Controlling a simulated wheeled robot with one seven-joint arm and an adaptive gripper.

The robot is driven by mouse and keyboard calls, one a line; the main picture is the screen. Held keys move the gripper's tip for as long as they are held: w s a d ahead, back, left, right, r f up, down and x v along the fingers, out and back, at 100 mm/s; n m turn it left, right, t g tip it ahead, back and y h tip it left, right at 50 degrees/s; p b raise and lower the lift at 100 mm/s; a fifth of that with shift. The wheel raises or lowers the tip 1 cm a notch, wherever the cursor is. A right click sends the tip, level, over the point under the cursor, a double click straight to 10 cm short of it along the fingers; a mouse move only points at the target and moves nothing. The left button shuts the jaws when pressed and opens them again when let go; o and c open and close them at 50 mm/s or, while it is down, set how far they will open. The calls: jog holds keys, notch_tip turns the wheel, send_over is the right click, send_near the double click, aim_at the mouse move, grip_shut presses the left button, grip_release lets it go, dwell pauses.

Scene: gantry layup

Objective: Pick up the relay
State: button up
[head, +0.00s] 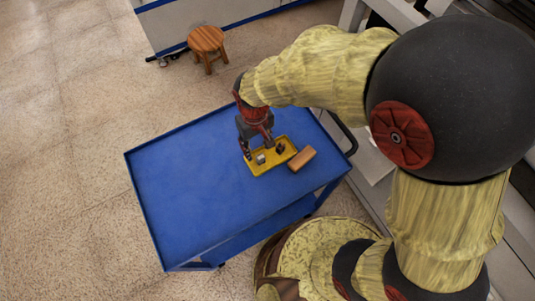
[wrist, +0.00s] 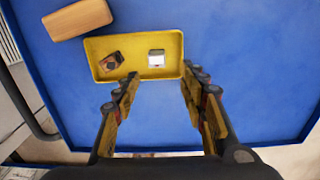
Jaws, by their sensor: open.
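A yellow tray (head: 271,165) lies on the blue cart top and holds two small items. One is a grey-white block with a pale top (wrist: 156,58); the other is a dark block with brown on it (wrist: 112,61). I cannot tell for sure which is the relay. In the head view the pale block (head: 261,159) is at the left of the tray and the dark one (head: 280,148) at the right. My gripper (wrist: 160,75) is open and empty, pointing down at the tray's near edge in the wrist view. The pale block is ahead of the gap between the fingers, not touched.
The blue cart (head: 185,190) has raised edges and much bare top left of the tray. A wooden block (head: 302,159) lies just right of the tray. A wooden stool (head: 207,44) stands on the floor behind the cart.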

aim_at(260, 157)
jog(key=f+b, duration=0.1)
jog(key=f, duration=0.1)
jog(key=f+b, duration=0.1)
jog(key=f, duration=0.1)
jog(key=d+f, duration=0.1)
jog(key=f, duration=0.2)
jog(key=shift+s+f+b, duration=0.1)
jog(key=shift+s+b, duration=0.15)
jog(key=shift+b, duration=0.15)
jog(key=shift+c, duration=0.2)
jog(key=c, duration=1)
